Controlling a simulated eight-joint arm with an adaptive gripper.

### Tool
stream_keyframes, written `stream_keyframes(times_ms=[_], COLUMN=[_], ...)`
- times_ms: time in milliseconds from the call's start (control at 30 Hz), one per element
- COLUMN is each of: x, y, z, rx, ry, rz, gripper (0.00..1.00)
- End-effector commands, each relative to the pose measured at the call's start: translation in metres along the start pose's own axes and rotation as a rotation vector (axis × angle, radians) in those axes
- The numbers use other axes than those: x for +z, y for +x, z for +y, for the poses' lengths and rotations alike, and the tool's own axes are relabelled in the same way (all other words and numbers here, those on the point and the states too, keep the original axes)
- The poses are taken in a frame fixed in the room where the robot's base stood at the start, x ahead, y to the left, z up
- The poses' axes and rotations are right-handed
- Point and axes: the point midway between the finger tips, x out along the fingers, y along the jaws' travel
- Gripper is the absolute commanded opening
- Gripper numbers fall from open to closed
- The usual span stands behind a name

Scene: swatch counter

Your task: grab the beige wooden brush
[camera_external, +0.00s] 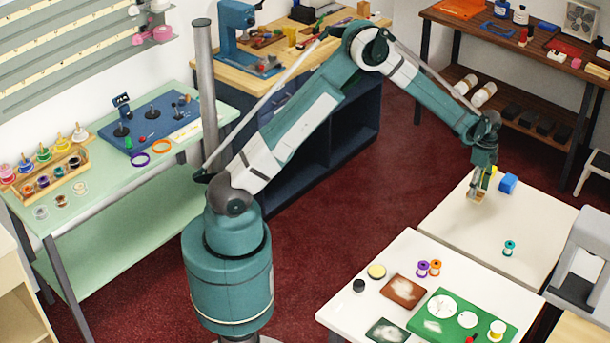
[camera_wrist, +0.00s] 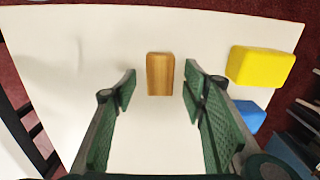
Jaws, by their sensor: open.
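The beige wooden brush (camera_wrist: 160,73) shows from above in the wrist view as a small brown wood-grained block; no bristles are visible. It lies on a white table (camera_wrist: 60,60), just ahead of and between my fingertips. My gripper (camera_wrist: 159,92) is open, with one green finger on each side and a gap to the brush on both sides. In the external view my gripper (camera_external: 478,184) points down over the far white table, with the brush (camera_external: 474,196) small and partly hidden at its tips. Whether the fingertips reach down beside it is unclear.
A yellow block (camera_wrist: 261,67) and a blue block (camera_wrist: 246,115) lie close to the right of my right finger. A teal spool (camera_external: 509,247) stands farther along the table. The tabletop left of the brush is clear.

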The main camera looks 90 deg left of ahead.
Motion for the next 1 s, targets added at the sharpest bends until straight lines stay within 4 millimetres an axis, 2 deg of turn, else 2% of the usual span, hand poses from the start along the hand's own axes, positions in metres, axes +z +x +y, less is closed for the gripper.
stream_keyframes(times_ms=[100, 300, 867, 1000], x=[0.0, 0.0, 0.0, 0.0], y=[0.015, 0.027, 0.028, 0.028], z=[0.0, 0.0, 0.0, 0.0], rx=[0.0, 0.0, 0.0, 0.0], ry=[0.0, 0.0, 0.0, 0.0], rz=[0.0, 0.0, 0.0, 0.0], gripper=[0.43, 0.43, 0.43, 0.24])
